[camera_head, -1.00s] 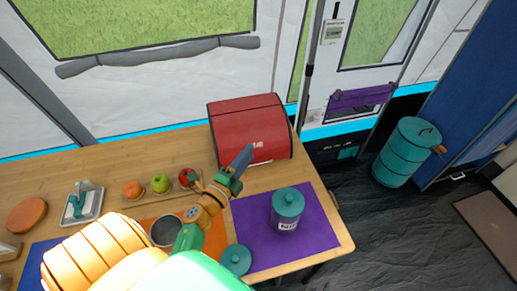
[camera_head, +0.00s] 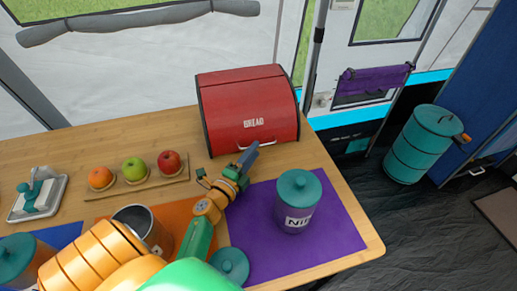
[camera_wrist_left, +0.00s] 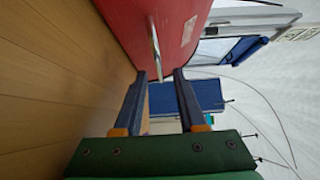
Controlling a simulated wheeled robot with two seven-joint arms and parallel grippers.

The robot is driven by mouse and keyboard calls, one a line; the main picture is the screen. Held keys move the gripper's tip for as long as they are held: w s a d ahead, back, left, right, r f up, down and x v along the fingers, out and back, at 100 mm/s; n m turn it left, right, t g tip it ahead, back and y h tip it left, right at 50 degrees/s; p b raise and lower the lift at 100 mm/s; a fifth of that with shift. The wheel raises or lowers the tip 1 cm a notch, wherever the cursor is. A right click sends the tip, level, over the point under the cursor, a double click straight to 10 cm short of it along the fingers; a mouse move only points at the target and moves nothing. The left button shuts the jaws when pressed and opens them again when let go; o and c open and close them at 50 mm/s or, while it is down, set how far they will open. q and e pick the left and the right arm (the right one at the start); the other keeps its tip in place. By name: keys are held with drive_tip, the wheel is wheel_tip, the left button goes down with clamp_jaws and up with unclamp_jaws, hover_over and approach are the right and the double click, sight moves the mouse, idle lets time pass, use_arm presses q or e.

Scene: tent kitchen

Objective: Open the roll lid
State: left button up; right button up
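The red bread box (camera_head: 247,100) stands at the back of the wooden table, with its roll lid (camera_head: 250,118) shut. The lid's front carries the word BREAD and a silver bar handle (camera_head: 256,144) near its lower edge. My left gripper (camera_head: 250,160) is in front of the box, just below the handle. In the left wrist view, the two fingers (camera_wrist_left: 160,76) are apart with nothing between their tips, and the handle (camera_wrist_left: 155,48) is just ahead of them, seen nearly end-on. Contact with the handle does not show. My right gripper is in neither view.
A teal-lidded canister (camera_head: 298,200) stands on the purple mat (camera_head: 335,222), near a loose teal lid (camera_head: 230,266). An open canister (camera_head: 143,228) is left of my arm. A fruit board (camera_head: 145,186) lies left of the box. Clear table surrounds the box's front.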

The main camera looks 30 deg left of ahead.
use_arm(q)
drive_tip(key=w, duration=0.3)
drive_tip(key=shift+w+a, duration=0.2)
drive_tip(key=shift+w, duration=0.2)
clamp_jaws()
idle(1.0)
